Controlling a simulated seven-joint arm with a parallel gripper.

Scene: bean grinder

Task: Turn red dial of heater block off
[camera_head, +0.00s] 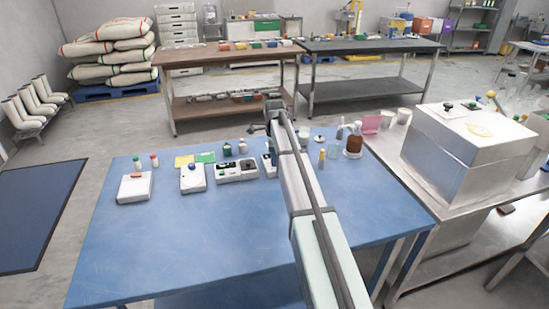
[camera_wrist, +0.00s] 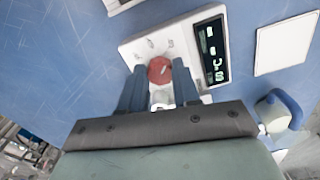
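The heater block (camera_wrist: 135,48) is a white box with a black display (camera_wrist: 213,50) showing green characters, at the top middle of the wrist view. Its red dial (camera_wrist: 159,70) is round with a pale mark across its top. My gripper (camera_wrist: 159,75) has its two blue-grey fingers on either side of the dial, parted by about the dial's width. I cannot tell whether the fingers touch the dial. In the head view my arm covers the gripper and part of the devices at the table's far middle.
The blue table (camera_head: 200,250) is clear in front. A white device with a display (camera_head: 236,170), a dial device (camera_head: 193,178) and a white box (camera_head: 134,187) stand to the left. A brown bottle (camera_head: 353,147) stands right of my arm; a large metal machine (camera_head: 465,140) is farther right.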

